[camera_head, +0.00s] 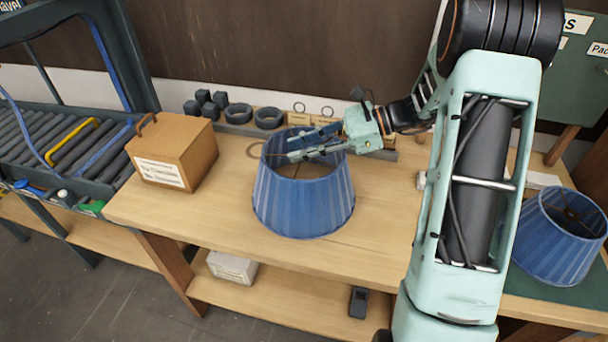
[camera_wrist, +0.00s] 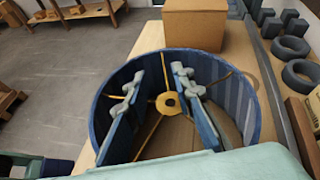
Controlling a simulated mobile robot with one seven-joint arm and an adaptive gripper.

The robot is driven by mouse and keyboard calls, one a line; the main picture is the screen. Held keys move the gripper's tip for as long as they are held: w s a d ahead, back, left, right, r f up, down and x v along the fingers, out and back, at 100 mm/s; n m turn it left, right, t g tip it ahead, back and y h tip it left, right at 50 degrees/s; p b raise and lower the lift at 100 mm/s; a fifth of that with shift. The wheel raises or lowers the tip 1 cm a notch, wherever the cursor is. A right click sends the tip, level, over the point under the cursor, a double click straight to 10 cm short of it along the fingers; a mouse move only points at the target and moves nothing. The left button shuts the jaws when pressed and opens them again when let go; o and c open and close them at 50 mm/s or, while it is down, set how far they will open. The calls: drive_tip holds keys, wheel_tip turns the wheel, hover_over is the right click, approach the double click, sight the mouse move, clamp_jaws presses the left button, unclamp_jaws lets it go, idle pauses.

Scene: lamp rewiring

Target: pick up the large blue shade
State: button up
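A blue pleated shade (camera_head: 303,205) stands upright on the wooden bench, wide end down. In the wrist view the shade (camera_wrist: 242,108) shows its open top, with brass spokes meeting at a central ring (camera_wrist: 168,103). My gripper (camera_head: 293,147) is at its top opening. In the wrist view my gripper (camera_wrist: 158,77) has its two fingers well apart, with the ring visible between them. Nothing is held. I cannot tell how deep the fingertips reach or whether they touch the shade.
A brown labelled box (camera_head: 172,155) stands left of the middle shade. Dark rings (camera_head: 268,117) and small blocks line the back of the bench. The second shade stands on a green mat (camera_head: 565,296). A roller rack (camera_head: 70,140) is at far left. Bench in front is narrow.

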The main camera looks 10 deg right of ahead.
drive_tip(key=x, duration=0.5)
drive_tip(key=shift+w+p, duration=0.35)
clamp_jaws()
